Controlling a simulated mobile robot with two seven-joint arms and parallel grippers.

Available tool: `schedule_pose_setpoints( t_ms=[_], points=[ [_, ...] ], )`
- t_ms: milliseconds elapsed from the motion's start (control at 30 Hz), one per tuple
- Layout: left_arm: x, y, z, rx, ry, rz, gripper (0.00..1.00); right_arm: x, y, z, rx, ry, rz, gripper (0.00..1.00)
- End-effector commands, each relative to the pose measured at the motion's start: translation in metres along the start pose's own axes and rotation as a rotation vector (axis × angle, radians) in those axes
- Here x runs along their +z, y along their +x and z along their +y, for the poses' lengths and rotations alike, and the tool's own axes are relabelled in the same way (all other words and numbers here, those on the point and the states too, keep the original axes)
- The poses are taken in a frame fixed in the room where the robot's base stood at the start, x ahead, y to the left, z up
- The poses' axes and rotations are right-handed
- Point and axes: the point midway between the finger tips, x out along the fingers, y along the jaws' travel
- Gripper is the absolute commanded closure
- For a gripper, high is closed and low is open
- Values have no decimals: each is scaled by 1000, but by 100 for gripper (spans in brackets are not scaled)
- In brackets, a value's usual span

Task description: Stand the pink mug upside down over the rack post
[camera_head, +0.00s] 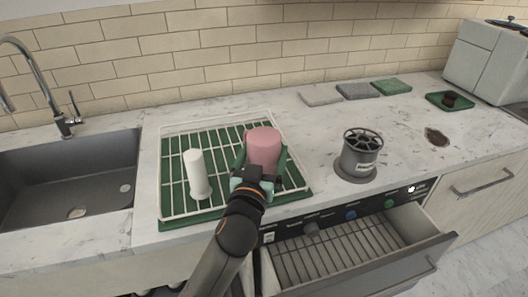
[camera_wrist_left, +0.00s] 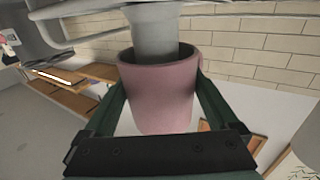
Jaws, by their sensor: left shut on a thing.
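The pink mug (camera_head: 263,142) is upside down above the right part of the rack (camera_head: 176,132), its closed base facing up. My left gripper (camera_head: 261,160) is shut on it, with a finger on each side. In the left wrist view, the mug (camera_wrist_left: 160,95) has its mouth toward the top of the picture. A pale post (camera_wrist_left: 154,28) runs into that mouth, inside the rim. The head view hides this post behind the mug and gripper. Another white post (camera_head: 196,173) stands bare on the left part of the rack. My right gripper is not in view.
The rack sits on a green tray (camera_head: 236,212). A sink (camera_head: 70,175) is at the left. A grey cylindrical holder (camera_head: 361,152) stands to the right, above an open drawer (camera_head: 345,250). Folded cloths (camera_head: 356,91) lie at the back. The counter between rack and holder is clear.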

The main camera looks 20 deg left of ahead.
Motion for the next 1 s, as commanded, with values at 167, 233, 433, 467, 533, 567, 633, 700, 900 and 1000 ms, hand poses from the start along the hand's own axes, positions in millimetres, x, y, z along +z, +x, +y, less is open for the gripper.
schedule_pose_setpoints(
  t_ms=[167, 233, 433, 467, 533, 567, 633, 700, 900, 1000],
  points=[
    [-1, 0, 0, 1, -1, 3, 84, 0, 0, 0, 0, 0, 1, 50],
    [-1, 0, 0, 1, -1, 3, 84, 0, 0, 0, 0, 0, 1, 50],
    [2, 0, 0, 1, -1, 3, 84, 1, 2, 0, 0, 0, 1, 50],
    [2, 0, 0, 1, -1, 3, 84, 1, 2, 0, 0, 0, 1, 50],
    [3, 0, 0, 1, -2, 3, 84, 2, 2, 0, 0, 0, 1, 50],
    [3, 0, 0, 1, -2, 3, 84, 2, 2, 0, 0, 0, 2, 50],
    [4, 0, 0, 1, -2, 3, 84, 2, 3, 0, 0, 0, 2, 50],
    [4, 0, 0, 1, -1, 3, 4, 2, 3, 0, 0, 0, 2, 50],
    [4, 0, 0, 0, -1, 1, 0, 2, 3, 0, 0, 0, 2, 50],
    [6, 0, 0, 0, -1, -2, 0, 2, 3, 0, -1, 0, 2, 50]
  ],
)
